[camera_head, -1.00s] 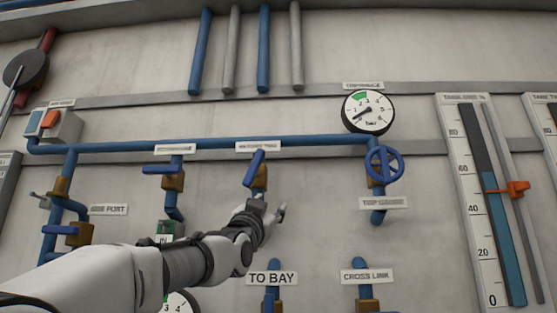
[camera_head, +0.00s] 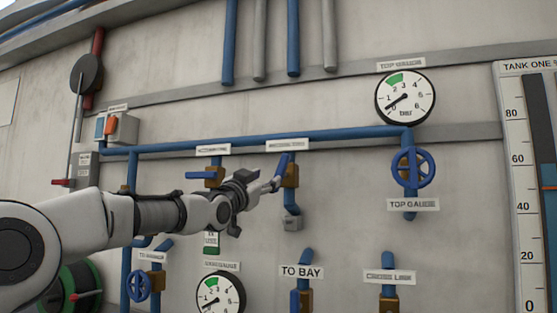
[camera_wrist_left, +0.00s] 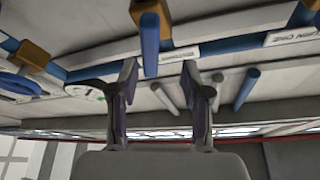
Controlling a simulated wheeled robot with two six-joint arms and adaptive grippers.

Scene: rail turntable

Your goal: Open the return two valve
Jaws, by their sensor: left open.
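A valve with a blue lever (camera_head: 281,168) and a brass body (camera_head: 291,177) sits below the blue header pipe, under a small label (camera_head: 287,145) too blurred to read surely. The lever stands steep, slightly tilted. My left gripper (camera_head: 264,187) is open just left of this lever, its fingertips close to the lever's lower end. In the left wrist view the blue lever (camera_wrist_left: 150,45) reaches down between the open fingertips of my left gripper (camera_wrist_left: 160,70). Whether a finger touches it, I cannot tell. My right gripper is not in view.
A neighbouring valve's blue lever (camera_head: 199,175) lies level, left of my gripper. A blue handwheel (camera_head: 413,169) sits under the top gauge (camera_head: 405,97). Lower pipes carry the TO BAY label (camera_head: 301,271) and the cross link label (camera_head: 389,276). Bare wall lies between lever and handwheel.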

